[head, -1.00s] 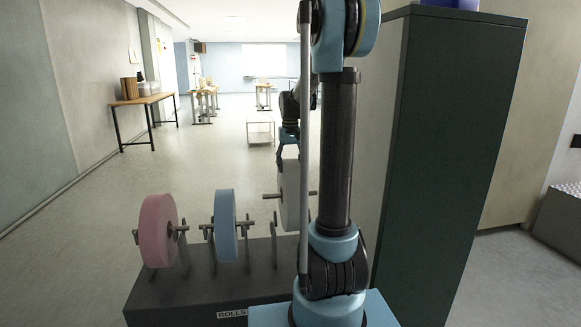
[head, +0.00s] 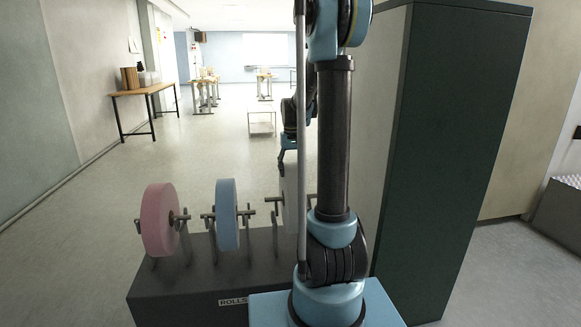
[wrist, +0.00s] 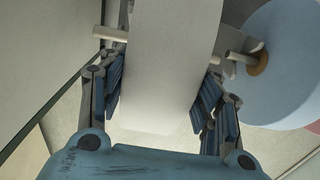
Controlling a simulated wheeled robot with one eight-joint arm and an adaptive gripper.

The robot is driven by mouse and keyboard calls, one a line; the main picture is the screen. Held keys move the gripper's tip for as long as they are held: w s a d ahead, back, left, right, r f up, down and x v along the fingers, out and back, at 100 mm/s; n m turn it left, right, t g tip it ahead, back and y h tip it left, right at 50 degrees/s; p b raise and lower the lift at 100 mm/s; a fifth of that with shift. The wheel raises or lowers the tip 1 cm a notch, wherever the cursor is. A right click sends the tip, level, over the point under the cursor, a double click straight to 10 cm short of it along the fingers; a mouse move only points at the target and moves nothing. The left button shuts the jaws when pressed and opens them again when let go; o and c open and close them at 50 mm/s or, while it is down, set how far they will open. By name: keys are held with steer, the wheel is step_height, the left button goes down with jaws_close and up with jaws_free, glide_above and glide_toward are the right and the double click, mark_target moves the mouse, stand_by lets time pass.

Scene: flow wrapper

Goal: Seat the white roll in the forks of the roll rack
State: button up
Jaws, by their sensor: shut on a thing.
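The white roll (head: 287,203) hangs upright under my gripper (head: 285,168) in the head view, partly hidden behind my arm column. My gripper is shut on the roll. In the wrist view the roll (wrist: 160,70) fills the space between the blue-padded fingers, with its shaft sticking out on both sides. The roll rack (head: 190,280) is a dark base with upright forks. The roll's shaft is about level with the fork tops (head: 275,220) at the right of the rack; I cannot tell whether it touches them.
A blue roll (head: 226,215) sits in the rack just left of the white roll, and a pink roll (head: 160,220) sits farther left. The blue roll also shows close on the right in the wrist view (wrist: 275,75). A tall dark cabinet (head: 455,150) stands close on the right.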

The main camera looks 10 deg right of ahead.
steer(key=shift+f, duration=2.45)
steer(key=o, duration=1.5)
steer(key=shift+c, duration=0.2)
